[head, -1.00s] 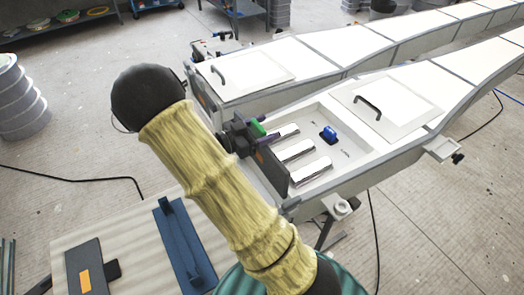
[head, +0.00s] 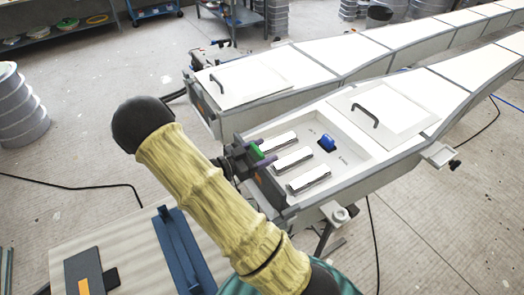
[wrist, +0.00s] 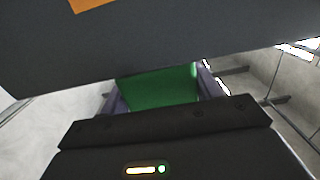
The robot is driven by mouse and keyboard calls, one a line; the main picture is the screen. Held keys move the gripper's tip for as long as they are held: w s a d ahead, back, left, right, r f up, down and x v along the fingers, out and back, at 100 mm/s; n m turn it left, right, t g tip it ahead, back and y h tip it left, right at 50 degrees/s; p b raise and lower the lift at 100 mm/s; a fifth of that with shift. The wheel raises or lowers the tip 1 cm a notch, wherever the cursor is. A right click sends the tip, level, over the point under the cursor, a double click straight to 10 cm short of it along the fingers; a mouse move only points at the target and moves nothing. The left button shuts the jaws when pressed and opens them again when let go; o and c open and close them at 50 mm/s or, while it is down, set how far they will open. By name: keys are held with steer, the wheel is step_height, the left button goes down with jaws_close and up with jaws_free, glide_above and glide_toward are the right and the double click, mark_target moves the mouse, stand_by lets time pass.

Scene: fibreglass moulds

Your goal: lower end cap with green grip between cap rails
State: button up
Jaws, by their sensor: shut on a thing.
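The end cap (head: 269,187) is a dark upright plate with an orange label, at the near left end of the open mould (head: 365,165). Its green grip (head: 257,152) faces my gripper (head: 250,157). My gripper is shut on the green grip, which also shows between the fingers in the wrist view (wrist: 160,88). There the cap (wrist: 150,45) fills the top. The cap stands low, in or just at the mould's end opening. Grey end fittings (head: 290,212) flank its near side. I cannot tell whether its edges sit between the rails; the cap's foot is hidden.
Several silvery bars (head: 292,160) and a blue part (head: 327,142) lie in the mould. A lid with a black handle (head: 372,112) is behind them. A second mould (head: 245,80) runs alongside. A table (head: 130,265) with a blue bracket (head: 180,250) is at lower left.

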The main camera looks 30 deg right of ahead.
steer(key=shift+d, duration=0.1)
steer(key=o, duration=1.5)
steer(key=a+b, duration=0.1)
steer(key=a, duration=0.3)
steer(key=a+b, duration=0.1)
steer(key=a, duration=0.3)
steer(key=a+b, duration=0.1)
steer(key=a, duration=0.3)
steer(key=shift+s+r, duration=0.2)
steer(key=shift+r, duration=0.1)
